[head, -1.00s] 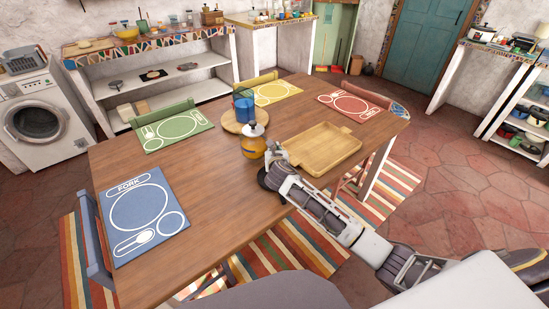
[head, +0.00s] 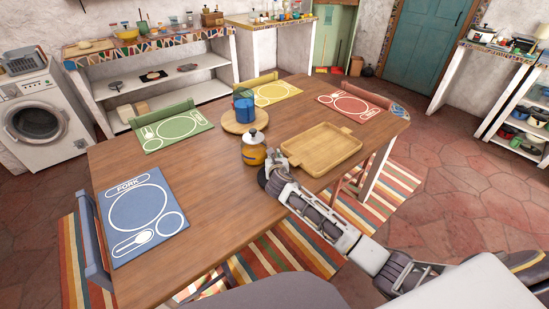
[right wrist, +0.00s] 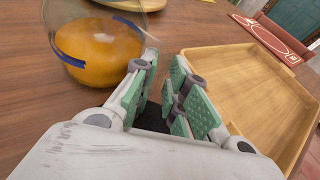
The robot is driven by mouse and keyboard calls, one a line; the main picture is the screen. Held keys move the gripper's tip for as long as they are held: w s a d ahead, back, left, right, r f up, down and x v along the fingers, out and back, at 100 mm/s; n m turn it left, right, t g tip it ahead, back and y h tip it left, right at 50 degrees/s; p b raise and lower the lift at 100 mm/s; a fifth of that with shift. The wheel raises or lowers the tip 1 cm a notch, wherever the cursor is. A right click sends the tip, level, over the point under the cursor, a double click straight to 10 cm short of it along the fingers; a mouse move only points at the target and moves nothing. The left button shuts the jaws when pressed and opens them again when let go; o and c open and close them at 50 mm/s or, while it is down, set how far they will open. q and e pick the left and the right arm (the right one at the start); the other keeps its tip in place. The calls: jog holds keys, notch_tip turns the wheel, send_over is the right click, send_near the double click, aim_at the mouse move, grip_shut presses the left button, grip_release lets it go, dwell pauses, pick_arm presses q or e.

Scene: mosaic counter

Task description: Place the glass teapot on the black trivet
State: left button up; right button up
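The glass teapot (head: 254,154), with orange contents and a pale lid, stands upright on the wooden table. In the right wrist view the teapot (right wrist: 100,45) is left of my fingers, not between them; I cannot tell whether the left finger touches it. My right gripper (head: 274,158) is just right of the teapot. In the wrist view the right gripper (right wrist: 166,64) is open, with bare wood visible between its fingertips. My left gripper is out of view.
A wooden tray (head: 291,161) lies close right of my gripper. A blue pitcher (head: 243,105) stands on a round board (head: 229,124) behind the teapot. Placemats in blue (head: 138,240), green, yellow and red lie along the edges. The table's left middle is clear.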

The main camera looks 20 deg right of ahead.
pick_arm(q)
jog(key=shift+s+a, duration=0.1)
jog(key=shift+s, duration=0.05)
pick_arm(e)
jog(key=shift+o, duration=1.1)
jog(key=shift+a, duration=0.1)
jog(key=shift+s+r, duration=0.1)
jog(key=shift+s, duration=0.1)
jog(key=shift+s+a+r, duration=0.15)
jog(key=shift+s, duration=0.3)
jog(key=p+v, duration=0.1)
jog(key=v, duration=0.8)
jog(key=shift+r, duration=0.1)
jog(key=shift+s+a+r, duration=0.1)
jog(key=shift+s+r, duration=0.1)
jog(key=shift+s, duration=0.45)
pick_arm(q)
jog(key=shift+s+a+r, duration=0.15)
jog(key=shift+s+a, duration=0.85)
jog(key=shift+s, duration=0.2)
pick_arm(e)
jog(key=shift+s, duration=0.1)
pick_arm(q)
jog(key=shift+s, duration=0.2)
